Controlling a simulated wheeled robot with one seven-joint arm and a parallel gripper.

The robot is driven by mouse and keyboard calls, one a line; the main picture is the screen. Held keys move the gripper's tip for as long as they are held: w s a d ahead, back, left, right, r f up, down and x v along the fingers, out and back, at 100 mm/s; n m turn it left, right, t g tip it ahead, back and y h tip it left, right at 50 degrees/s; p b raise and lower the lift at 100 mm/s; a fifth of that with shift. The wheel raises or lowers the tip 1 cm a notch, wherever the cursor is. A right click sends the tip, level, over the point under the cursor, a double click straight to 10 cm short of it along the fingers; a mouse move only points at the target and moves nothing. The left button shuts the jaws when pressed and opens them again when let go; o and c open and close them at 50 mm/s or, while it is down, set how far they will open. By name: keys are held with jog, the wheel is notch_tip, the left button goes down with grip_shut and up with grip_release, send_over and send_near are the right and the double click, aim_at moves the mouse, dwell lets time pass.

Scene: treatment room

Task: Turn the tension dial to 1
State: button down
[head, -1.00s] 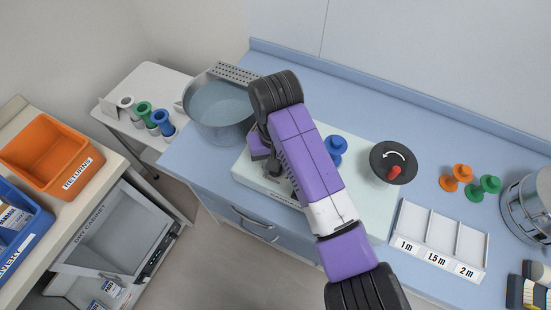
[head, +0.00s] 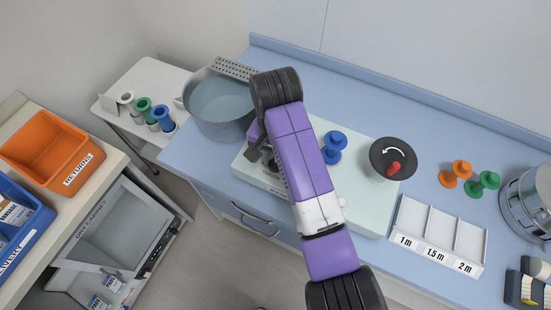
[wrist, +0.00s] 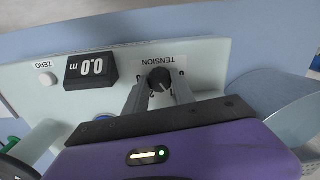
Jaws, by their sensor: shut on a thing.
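The tension dial is a small dark knob (wrist: 160,79) under an upside-down TENSION label on the front of a pale machine (head: 382,217). In the wrist view my gripper (wrist: 160,88) has its two grey fingers on either side of the knob, shut on it. Parts of numerals show beside the fingers, but I cannot tell which number the knob points at. In the head view my purple arm hides the dial, and the gripper shows only partly (head: 262,152) at the machine's left end.
A black display reading 0.0 m (wrist: 91,68) and a ZERO button (wrist: 46,79) sit on the same panel. On top are a blue spool (head: 333,147) and a black crank disc (head: 393,158). A water basin (head: 218,105) stands close left of my arm.

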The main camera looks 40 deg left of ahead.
jog(key=c, duration=1.1)
grip_release()
jog(key=shift+o, duration=0.2)
notch_tip(320, 180, up, 7)
jog(key=shift+w+a+r, duration=0.1)
jog(key=shift+w, duration=0.05)
jog(key=shift+r, duration=0.3)
